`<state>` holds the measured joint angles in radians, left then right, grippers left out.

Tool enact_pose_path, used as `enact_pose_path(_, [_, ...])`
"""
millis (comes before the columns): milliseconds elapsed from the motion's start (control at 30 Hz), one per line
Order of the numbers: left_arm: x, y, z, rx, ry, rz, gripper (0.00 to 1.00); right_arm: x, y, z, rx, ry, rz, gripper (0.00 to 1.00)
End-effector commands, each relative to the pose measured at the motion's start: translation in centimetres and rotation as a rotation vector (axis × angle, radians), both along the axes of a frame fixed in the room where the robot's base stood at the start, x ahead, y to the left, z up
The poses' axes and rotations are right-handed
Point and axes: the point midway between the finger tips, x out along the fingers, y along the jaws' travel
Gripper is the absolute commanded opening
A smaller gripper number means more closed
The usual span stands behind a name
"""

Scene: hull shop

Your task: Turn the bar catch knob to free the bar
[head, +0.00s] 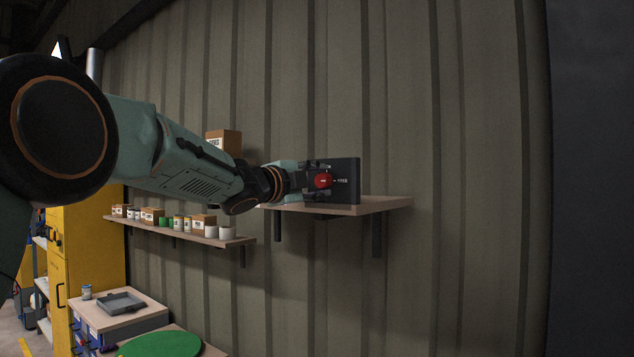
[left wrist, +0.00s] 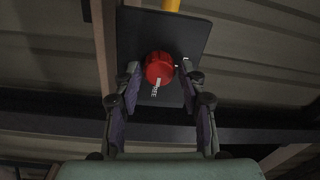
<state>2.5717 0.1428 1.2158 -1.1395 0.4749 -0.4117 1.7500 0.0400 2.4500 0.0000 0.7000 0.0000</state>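The red round knob (head: 323,181) sits on the face of a dark upright panel (head: 347,180) on a wooden wall shelf (head: 390,203). White lettering is beside the knob, partly legible. In the left wrist view the knob (left wrist: 158,68) stands on the dark panel (left wrist: 187,30), between the fingertips of my left gripper (left wrist: 159,78). The fingers are apart, with a small gap to the knob visible on the right side; contact on the left side is hard to tell. A yellow piece (left wrist: 171,5) shows at the panel's top edge; whether it is the bar is unclear. My right gripper is not in view.
A cardboard box (head: 224,141) stands behind my left arm. A lower shelf (head: 190,233) holds several cans and boxes. A yellow cabinet (head: 90,270) and a bench with a grey tray (head: 121,303) are at lower left. The corrugated wall right of the shelf is clear.

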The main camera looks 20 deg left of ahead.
Motion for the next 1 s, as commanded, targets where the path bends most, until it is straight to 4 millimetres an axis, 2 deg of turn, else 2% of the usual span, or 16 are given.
enact_pose_path(100, [0.0,0.0,0.0,-0.001,0.001,0.0,0.53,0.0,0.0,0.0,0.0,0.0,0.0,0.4])
enact_pose_path(400, [-0.1,0.0,-0.1,-0.002,0.002,0.0,0.53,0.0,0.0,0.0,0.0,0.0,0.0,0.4])
enact_pose_path(533, [-0.7,0.3,0.0,-0.002,0.002,0.0,0.53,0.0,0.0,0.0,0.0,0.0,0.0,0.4])
enact_pose_path(667, [-2.1,0.8,-0.1,-0.004,0.003,0.0,0.53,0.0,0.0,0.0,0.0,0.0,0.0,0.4])
enact_pose_path(1000, [-7.1,2.6,-0.3,-0.006,0.001,0.0,0.53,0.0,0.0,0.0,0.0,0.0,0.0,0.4])
